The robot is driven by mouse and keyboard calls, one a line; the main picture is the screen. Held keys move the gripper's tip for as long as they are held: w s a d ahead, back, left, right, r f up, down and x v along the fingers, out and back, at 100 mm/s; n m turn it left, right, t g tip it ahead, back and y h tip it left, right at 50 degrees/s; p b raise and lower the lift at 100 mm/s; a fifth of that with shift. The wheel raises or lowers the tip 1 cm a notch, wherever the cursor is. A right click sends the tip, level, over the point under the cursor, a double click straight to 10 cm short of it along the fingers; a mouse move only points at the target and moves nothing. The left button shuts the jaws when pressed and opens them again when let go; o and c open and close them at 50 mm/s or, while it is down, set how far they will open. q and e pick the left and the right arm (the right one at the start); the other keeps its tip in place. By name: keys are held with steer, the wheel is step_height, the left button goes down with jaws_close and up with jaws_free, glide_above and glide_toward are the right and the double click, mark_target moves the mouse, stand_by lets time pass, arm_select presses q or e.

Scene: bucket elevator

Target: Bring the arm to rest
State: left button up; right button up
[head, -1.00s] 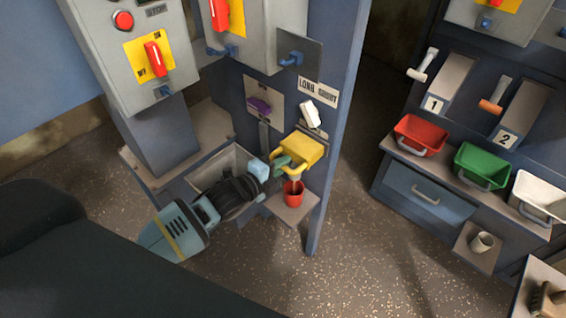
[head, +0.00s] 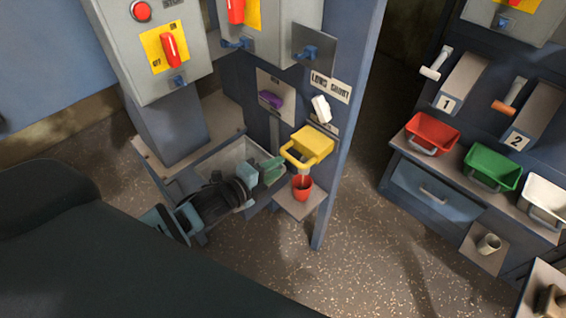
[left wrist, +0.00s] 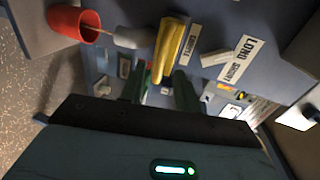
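My left arm reaches in from the lower left of the head view. Its green-tipped left gripper (head: 270,170) is just left of the yellow bucket (head: 313,146) and apart from it. In the left wrist view the two green fingers of the gripper (left wrist: 160,92) stand apart with nothing held between them. The yellow bucket (left wrist: 170,48) shows beyond the fingertips. Below the bucket in the head view, a red cup (head: 302,188) stands on a small shelf; it also shows in the left wrist view (left wrist: 75,22). My right gripper is not in view.
The blue post (head: 345,130) with the "LONG SHORT" label (head: 329,87) stands right of the gripper. A grey bin (head: 232,152) lies behind the arm. Red (head: 432,134), green (head: 487,167) and white (head: 544,200) trays sit at the right. Floor between is open.

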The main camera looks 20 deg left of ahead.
arm_select(q)
steer(key=shift+v, duration=0.9)
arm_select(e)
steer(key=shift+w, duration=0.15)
arm_select(q)
steer(key=shift+w, duration=0.1)
